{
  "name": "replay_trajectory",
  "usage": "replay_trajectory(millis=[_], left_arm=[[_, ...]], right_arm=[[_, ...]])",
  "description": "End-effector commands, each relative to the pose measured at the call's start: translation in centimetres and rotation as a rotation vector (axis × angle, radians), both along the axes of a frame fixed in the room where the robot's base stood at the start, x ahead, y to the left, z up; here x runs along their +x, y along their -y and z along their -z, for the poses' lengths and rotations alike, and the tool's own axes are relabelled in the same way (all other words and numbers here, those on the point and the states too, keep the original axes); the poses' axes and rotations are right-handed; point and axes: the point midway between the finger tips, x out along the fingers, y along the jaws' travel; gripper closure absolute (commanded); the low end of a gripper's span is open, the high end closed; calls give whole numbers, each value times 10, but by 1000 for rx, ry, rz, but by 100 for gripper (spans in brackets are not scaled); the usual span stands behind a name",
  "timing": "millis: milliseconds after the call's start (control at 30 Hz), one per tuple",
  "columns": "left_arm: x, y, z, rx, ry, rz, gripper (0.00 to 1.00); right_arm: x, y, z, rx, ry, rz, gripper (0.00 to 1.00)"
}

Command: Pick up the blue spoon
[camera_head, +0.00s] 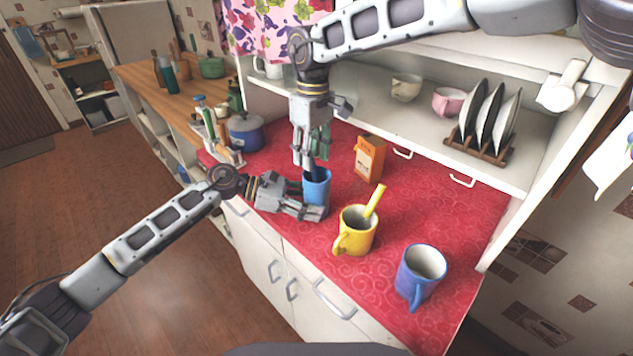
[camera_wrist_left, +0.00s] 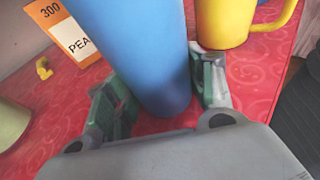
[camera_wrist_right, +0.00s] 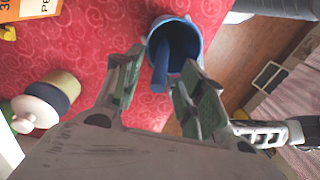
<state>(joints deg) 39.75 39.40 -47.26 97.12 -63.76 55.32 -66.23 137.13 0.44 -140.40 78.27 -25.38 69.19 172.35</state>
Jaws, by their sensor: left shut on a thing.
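The blue spoon (camera_wrist_right: 161,68) stands in a blue cup (camera_head: 317,189), its handle showing over the rim in the right wrist view. The cup stands upright on the red counter. My left gripper (camera_head: 312,203) is shut on the cup from the side; in the left wrist view its two fingers flank the cup (camera_wrist_left: 148,50). My right gripper (camera_head: 312,160) points down just above the cup. In the right wrist view its fingers (camera_wrist_right: 158,72) are apart, with the spoon handle between or just beyond their tips. I cannot tell whether they touch it.
A yellow mug (camera_head: 354,238) with a yellow spoon (camera_head: 375,202) and a blue-violet mug (camera_head: 419,272) stand to the right on the red counter (camera_head: 455,215). An orange box (camera_head: 369,159) is behind. A blue pot (camera_head: 245,135) is at the left. A plate rack (camera_head: 478,149) sits on the shelf.

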Motion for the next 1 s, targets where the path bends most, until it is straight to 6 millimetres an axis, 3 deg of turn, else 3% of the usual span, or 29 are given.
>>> replay_trajectory(millis=[200,667,900,1000], left_arm=[[0,0,1,1,-1,0,59],[0,0,1,1,-1,0,59],[0,0,1,1,-1,0,59],[0,0,1,1,-1,0,59]], right_arm=[[-1,0,14,0,0,0,60],[0,0,14,0,0,0,61],[0,0,14,1,1,0,92],[0,0,14,0,0,0,100]])
